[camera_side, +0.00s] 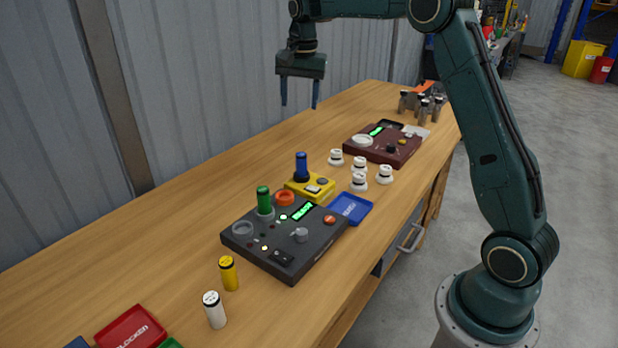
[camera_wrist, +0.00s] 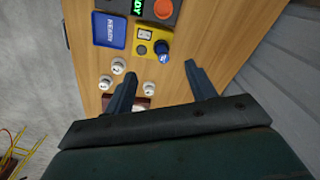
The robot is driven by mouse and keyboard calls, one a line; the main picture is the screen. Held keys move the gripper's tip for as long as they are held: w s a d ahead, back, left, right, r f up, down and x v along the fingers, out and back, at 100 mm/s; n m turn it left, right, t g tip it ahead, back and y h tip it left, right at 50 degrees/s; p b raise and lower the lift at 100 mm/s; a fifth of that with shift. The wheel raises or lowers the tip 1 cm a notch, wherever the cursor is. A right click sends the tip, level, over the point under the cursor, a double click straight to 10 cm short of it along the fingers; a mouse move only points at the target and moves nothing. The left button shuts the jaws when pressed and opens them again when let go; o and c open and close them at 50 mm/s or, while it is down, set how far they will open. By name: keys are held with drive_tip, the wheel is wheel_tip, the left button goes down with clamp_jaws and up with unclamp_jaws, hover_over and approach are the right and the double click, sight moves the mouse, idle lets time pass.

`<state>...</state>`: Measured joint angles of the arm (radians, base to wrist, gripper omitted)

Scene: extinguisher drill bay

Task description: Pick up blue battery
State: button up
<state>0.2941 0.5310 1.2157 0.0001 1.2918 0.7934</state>
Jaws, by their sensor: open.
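The blue battery (camera_side: 301,166) stands upright on the yellow device (camera_side: 312,189) near the middle of the bench. In the wrist view the blue battery (camera_wrist: 162,49) shows from above on the yellow device (camera_wrist: 146,42), beyond my fingertips. My gripper (camera_side: 300,105) is open and empty, pointing down, well above the bench and close to the wall. Its two fingers also show apart in the wrist view (camera_wrist: 160,72).
A dark console (camera_side: 284,240) holds a green battery (camera_side: 264,200). A blue tray (camera_side: 350,208) and several white round pieces (camera_side: 359,181) lie close by. A dark red console (camera_side: 382,146) stands farther back. A yellow battery (camera_side: 228,273) and a white one (camera_side: 214,309) stand in front.

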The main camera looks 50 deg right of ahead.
sight(301, 154)
drive_tip(key=w+d+f+m+g, duration=0.1)
drive_tip(key=w+d+f+m, duration=0.2)
drive_tip(key=f, duration=0.6)
drive_tip(key=w+d, duration=0.2)
drive_tip(key=d, duration=0.1)
drive_tip(key=shift+d, duration=0.25)
drive_tip(key=shift+f, duration=4.25)
drive_tip(key=shift+f, duration=0.1)
drive_tip(key=shift+s+a+f, duration=0.1)
drive_tip(key=shift+s+f, duration=0.05)
drive_tip(key=shift+f, duration=2.3)
drive_tip(key=shift+c, duration=0.5)
drive_tip(key=c, duration=1.1)
